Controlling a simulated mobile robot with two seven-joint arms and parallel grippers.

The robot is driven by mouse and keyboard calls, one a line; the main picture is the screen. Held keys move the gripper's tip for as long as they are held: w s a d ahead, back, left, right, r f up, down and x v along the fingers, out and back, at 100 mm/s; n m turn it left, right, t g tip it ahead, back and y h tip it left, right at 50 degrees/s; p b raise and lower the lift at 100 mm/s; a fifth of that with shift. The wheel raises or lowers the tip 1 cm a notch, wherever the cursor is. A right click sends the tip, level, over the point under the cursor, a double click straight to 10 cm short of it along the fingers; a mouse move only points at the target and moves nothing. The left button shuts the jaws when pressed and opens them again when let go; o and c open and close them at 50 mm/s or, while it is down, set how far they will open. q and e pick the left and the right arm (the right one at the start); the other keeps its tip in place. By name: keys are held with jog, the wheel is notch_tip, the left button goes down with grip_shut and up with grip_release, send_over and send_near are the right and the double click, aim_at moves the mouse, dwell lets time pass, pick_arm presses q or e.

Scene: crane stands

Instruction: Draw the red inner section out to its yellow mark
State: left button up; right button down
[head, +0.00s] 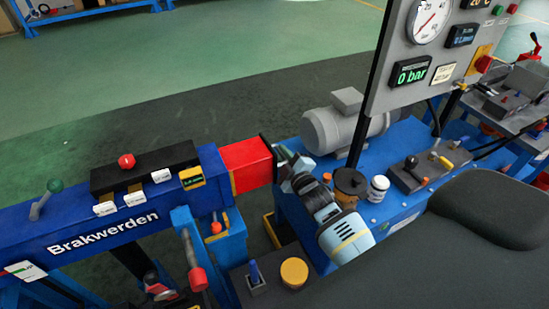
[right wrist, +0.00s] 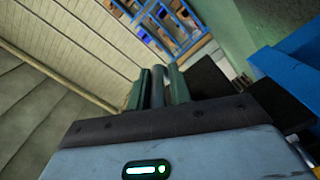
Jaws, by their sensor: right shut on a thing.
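The red inner section (head: 247,165) sticks a short way out of the right end of the blue boom (head: 110,225) marked "Brakwerden". A dark plate (head: 268,158) caps its outer end. I cannot clearly make out a yellow mark on the red part. My right gripper (head: 284,162) is at that end plate, its arm coming from the lower right. In the right wrist view its two green fingers (right wrist: 158,88) are shut on a grey upright bar (right wrist: 158,86), the handle at the section's end. My left gripper is not in view.
A blue bench (head: 290,205) with a grey motor (head: 340,125) stands right of the red section. A gauge panel (head: 430,50) reads 0 bar. A black block with a red knob (head: 126,161) sits on the boom. Green floor lies open behind.

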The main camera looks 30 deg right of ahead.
jog(key=c, duration=1.4)
grip_release()
jog(key=shift+w+d+r, duration=0.1)
jog(key=shift+r, duration=0.5)
jog(key=shift+f, duration=0.15)
jog(key=shift+a+f, duration=0.1)
jog(key=shift+a, duration=0.1)
jog(key=s, duration=0.7)
jog(key=shift+s, duration=0.4)
jog(key=shift+a, duration=0.1)
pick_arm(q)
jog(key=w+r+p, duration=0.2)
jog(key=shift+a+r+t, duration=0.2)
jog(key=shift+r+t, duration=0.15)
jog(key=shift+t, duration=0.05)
pick_arm(e)
jog(key=s+a+f+m+g+y, duration=0.1)
jog(key=s+a+f+m+g, duration=0.2)
jog(key=s, duration=0.8)
jog(key=s+a+f+m+g, duration=0.3)
jog(key=s+a+f, duration=0.2)
jog(key=s, duration=0.6)
jog(key=s+a+f+m+g+y, duration=0.1)
jog(key=s+a+f+m+g, duration=0.2)
jog(key=s+f, duration=0.5)
jog(key=s+a, duration=0.1)
jog(key=s, duration=0.3)
jog(key=shift+y, duration=0.3)
